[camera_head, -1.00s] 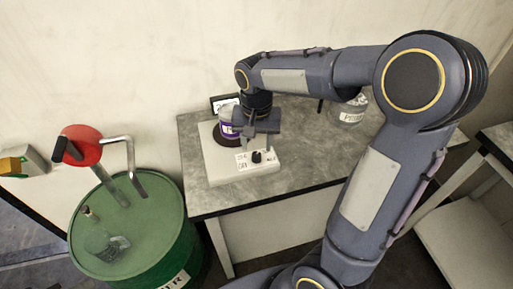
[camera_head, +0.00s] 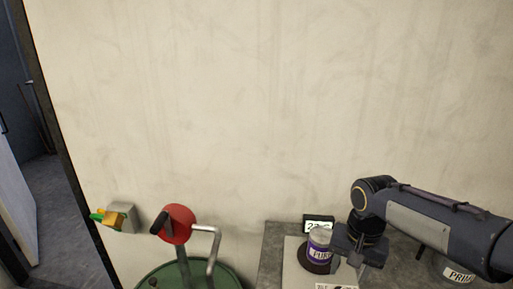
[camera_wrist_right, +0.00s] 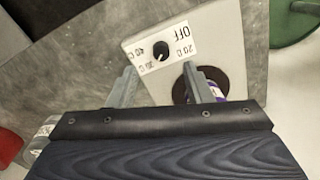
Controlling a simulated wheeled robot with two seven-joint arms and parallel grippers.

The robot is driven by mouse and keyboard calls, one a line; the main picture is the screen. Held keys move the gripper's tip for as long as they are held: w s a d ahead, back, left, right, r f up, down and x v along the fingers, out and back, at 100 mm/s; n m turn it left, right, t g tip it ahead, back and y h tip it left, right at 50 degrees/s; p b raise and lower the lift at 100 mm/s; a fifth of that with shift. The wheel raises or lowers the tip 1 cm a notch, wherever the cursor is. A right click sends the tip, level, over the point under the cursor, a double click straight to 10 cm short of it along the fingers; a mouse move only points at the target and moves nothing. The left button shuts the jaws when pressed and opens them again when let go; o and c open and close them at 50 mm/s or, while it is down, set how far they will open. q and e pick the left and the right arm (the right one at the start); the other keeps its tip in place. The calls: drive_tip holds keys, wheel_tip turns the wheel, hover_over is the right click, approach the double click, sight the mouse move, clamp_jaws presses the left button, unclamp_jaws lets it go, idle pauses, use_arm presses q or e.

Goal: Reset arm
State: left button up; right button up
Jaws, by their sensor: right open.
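My right arm comes in from the right in the head view, and its gripper (camera_head: 362,262) hangs over the white hotplate-like device (camera_head: 291,262) at the lower right. In the right wrist view the two fingers (camera_wrist_right: 160,88) are apart with nothing between them. The device's black dial (camera_wrist_right: 160,50) and its temperature marks show beyond the fingertips. A can with a purple label (camera_head: 319,245) stands on the device's dark round plate, just left of the gripper in the head view. In the wrist view the can is mostly hidden behind a finger. My left gripper is not in view.
A small display (camera_head: 318,222) stands behind the can. A can labelled PRI... (camera_head: 457,274) is partly hidden under my right arm. A green drum (camera_head: 170,275) with a red-topped crank pump (camera_head: 176,224) stands left of the grey table (camera_head: 272,240). A wall box (camera_head: 122,217) hangs further left.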

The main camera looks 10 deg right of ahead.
drive_tip(key=s+a+n+t+y, duration=0.1)
drive_tip(key=s+a+n+t, duration=0.1)
drive_tip(key=s, duration=0.6)
drive_tip(key=s+a+n+t+y, duration=0.2)
drive_tip(key=s+t, duration=0.1)
drive_tip(key=s, duration=0.5)
drive_tip(key=shift+s+a+f+n, duration=0.15)
drive_tip(key=shift+f+n, duration=0.25)
